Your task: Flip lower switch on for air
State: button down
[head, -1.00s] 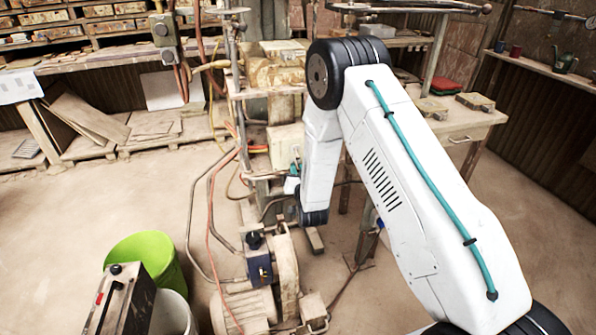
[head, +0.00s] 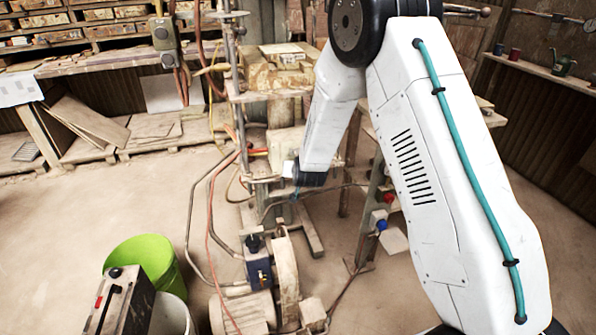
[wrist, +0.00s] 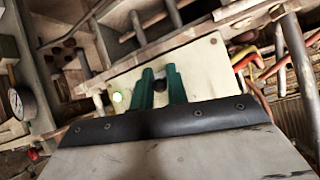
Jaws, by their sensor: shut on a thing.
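In the wrist view a cream panel (wrist: 207,62) lies tilted ahead of my gripper (wrist: 161,80). The two green fingers stand close together in front of the panel, shut on a small dark switch (wrist: 160,84). Only a little of the switch shows between the fingers, so its position cannot be read. Whether it is the lower of two switches cannot be told.
In the head view a motor pump (head: 285,275) stands below my wrist. A green bucket (head: 140,255) is at left. Open floor lies left of the press.

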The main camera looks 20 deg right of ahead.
jog(key=shift+r, duration=0.15)
dwell(0.3)
jog(key=c, duration=1.4)
grip_release()
jog(key=shift+c, duration=0.2)
jog(key=v, duration=0.7)
jog(key=shift+s+r, duration=0.25)
jog(key=shift+r, duration=0.05)
